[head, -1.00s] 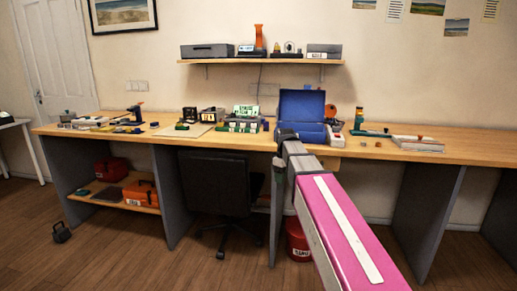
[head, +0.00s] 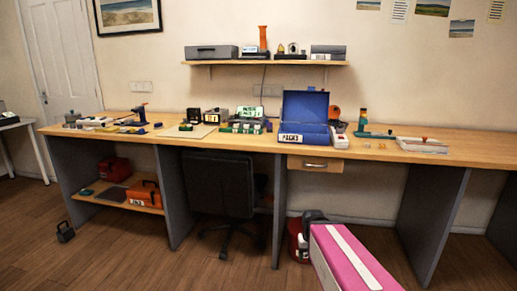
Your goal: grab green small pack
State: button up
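Small green and white items (head: 242,127) stand in a row on the workbench, left of the open blue case (head: 305,112). A green and white block (head: 249,112) shows just behind them. Another small green piece (head: 185,127) lies farther left on a pale mat. They are too small to tell which one is the small green pack. My gripper (head: 312,216) is low in front of the bench, below its top and apart from all these items. My pink arm link partly hides it, and its fingers cannot be made out.
The wooden bench (head: 400,161) spans the view, with a drawer (head: 315,164) under the blue case. A black chair (head: 215,183) stands under it. A red bucket (head: 295,240) is on the floor beside my gripper. A wall shelf (head: 225,63) hangs above.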

aim_at(183, 127)
jog(key=i+u, duration=0.65)
jog(key=u, duration=0.25)
